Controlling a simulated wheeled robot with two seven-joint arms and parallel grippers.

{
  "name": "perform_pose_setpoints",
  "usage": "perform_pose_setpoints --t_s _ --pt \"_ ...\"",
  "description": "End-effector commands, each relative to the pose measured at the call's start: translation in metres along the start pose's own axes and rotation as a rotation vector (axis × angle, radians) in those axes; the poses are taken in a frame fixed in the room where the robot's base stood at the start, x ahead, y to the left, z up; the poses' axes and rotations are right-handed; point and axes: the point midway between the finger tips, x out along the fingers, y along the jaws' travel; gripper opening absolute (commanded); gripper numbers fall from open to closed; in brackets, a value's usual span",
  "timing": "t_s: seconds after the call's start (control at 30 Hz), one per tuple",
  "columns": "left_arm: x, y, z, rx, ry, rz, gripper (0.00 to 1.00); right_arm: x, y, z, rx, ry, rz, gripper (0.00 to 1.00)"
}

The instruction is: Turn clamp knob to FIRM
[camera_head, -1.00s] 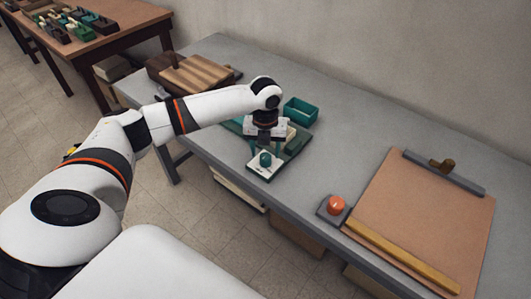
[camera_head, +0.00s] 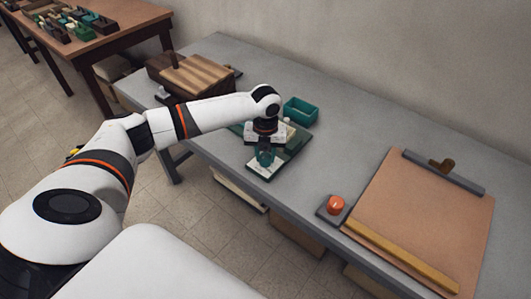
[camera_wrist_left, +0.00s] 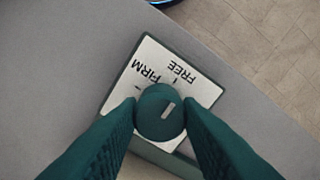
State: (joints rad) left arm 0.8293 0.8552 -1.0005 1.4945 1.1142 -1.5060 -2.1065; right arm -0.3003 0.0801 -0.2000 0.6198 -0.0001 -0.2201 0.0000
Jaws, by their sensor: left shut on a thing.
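The clamp knob (camera_wrist_left: 160,112) is a round dark-teal knob with a pale pointer mark. It stands on a white plate (camera_wrist_left: 143,68) printed FIRM and FREE. In the wrist view the mark slants up and right, toward the FREE side and away from FIRM. My left gripper (camera_wrist_left: 160,116) has its teal fingers shut on opposite sides of the knob. In the head view the left gripper (camera_head: 266,156) reaches straight down over the white plate (camera_head: 260,172) and partly hides the knob. My right gripper is out of view.
A green open bin (camera_head: 300,110) stands just behind the clamp base. A striped wooden block (camera_head: 200,72) lies at the back left. An orange button (camera_head: 336,204) and a large clipboard (camera_head: 425,215) lie to the right. The grey table (camera_head: 345,140) is clear between.

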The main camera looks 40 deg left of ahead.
Motion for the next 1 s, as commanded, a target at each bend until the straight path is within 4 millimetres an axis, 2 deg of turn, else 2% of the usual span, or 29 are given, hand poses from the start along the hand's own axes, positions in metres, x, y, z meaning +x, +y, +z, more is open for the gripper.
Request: perform_pose_setpoints --t_s 0.37,0.6,1.0 --pt "-0.006 0.000 0.000 -0.179 -0.003 -0.002 0.09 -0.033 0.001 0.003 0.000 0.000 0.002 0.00" --pt "-0.006 0.000 0.001 -0.397 -0.004 -0.001 0.09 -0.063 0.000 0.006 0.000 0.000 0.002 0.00" --pt "-0.005 0.000 0.000 -0.778 -0.003 -0.001 0.09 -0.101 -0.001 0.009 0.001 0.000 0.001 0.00"
